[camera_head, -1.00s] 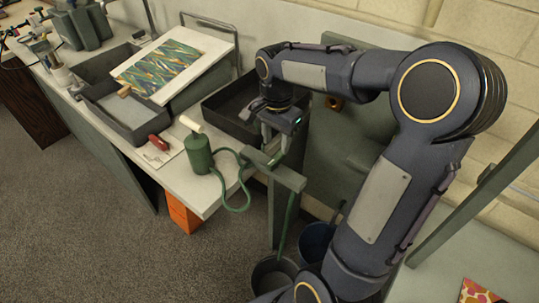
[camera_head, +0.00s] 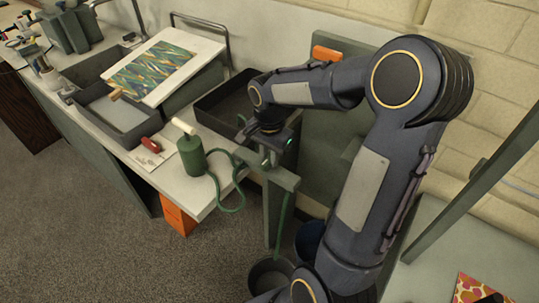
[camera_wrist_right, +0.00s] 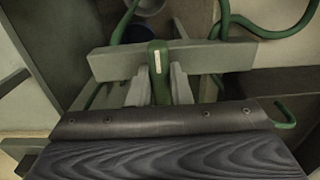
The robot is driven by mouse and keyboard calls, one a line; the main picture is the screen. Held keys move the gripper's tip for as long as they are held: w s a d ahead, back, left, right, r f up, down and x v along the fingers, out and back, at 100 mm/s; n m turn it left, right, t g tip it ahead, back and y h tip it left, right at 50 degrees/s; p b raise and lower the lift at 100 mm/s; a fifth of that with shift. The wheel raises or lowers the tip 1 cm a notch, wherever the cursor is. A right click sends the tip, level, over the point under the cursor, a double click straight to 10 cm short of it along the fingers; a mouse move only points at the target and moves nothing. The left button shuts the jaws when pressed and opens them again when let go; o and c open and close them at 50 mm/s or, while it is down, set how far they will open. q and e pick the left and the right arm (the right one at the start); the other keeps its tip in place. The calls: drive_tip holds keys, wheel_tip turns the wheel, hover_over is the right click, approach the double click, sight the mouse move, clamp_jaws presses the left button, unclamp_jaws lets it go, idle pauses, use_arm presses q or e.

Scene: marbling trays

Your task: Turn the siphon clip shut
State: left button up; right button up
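The siphon clip (camera_wrist_right: 159,72) is a green upright piece with a white mark, at the grey crossbar (camera_wrist_right: 105,62) in the right wrist view. The two pale fingers of my right gripper (camera_wrist_right: 161,84) stand close on either side of it and appear to be shut on it. In the head view my right gripper (camera_head: 270,157) is low at the top of the grey-green stand (camera_head: 284,180), and the clip is mostly hidden there. My left gripper is out of view.
A bucket (camera_head: 268,276) stands below the stand, with a blue one (camera_head: 308,238) beside it. An empty dark tray (camera_head: 208,108) lies behind the bottle. A red-handled tool (camera_head: 151,145) and a grey tray (camera_head: 99,119) are to the left. Open floor lies in front.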

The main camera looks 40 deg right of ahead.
clamp_jaws()
drive_tip(key=shift+n, duration=0.3)
drive_tip(key=n, duration=0.3)
drive_tip(key=shift+n, duration=0.3)
drive_tip(key=n, duration=0.4)
drive_tip(key=shift+r+n, duration=0.1)
drive_tip(key=shift+n, duration=0.2)
drive_tip(key=n+p, duration=0.1)
drive_tip(key=n, duration=0.3)
drive_tip(key=shift+s+d, duration=0.1)
drive_tip(key=shift+n, duration=2.5)
drive_tip(key=o, duration=0.8)
unclamp_jaws()
drive_tip(key=shift+c, duration=0.2)
